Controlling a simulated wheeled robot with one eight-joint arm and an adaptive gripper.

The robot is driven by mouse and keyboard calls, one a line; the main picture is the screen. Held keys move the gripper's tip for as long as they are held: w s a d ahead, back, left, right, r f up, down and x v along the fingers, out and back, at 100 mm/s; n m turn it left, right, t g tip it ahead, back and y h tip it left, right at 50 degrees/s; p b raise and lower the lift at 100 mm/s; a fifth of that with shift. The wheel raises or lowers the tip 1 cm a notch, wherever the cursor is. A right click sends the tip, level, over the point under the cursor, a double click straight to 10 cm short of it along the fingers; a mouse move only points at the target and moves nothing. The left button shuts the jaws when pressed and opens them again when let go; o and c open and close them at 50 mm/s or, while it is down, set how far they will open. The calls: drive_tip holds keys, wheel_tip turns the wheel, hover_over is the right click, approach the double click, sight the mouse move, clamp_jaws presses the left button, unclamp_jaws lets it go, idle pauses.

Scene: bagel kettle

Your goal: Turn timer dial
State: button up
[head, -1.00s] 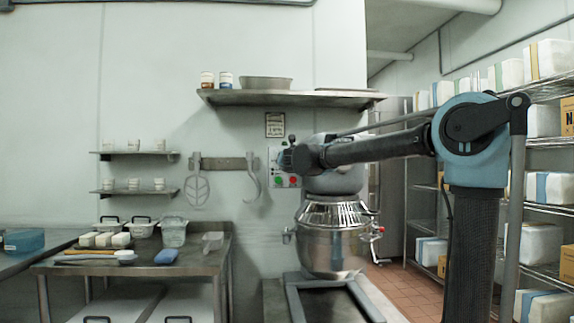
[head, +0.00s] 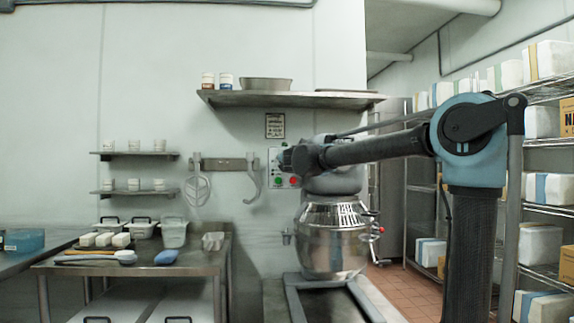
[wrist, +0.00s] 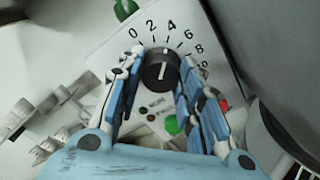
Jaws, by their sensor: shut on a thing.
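The timer dial (wrist: 161,70) is a black knob with a white mark on a pale control panel (wrist: 100,58), seen in the wrist view. A number scale 0, 2, 4, 6, 8 arcs above it. The mark runs roughly upright, but I cannot read the exact setting. My gripper (wrist: 161,62) has its blue-and-white fingers on either side of the dial, shut on it.
A steel mixer (head: 334,240) stands right of the panel. Hooks and a whisk (head: 197,188) hang to its left. A shelf (head: 290,98) is above. In the wrist view a green knob (wrist: 125,9) sits at the panel's top, with green and red buttons (wrist: 171,125) below the dial.

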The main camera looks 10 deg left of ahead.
drive_tip(key=shift+w+r, duration=0.15)
drive_tip(key=shift+w, duration=0.05)
drive_tip(key=o, duration=1.1)
drive_tip(key=shift+c, duration=0.2)
drive_tip(key=shift+w+f, duration=0.25)
drive_tip(key=shift+w, duration=0.1)
drive_tip(key=shift+s, duration=0.3)
drive_tip(key=v, duration=1.2)
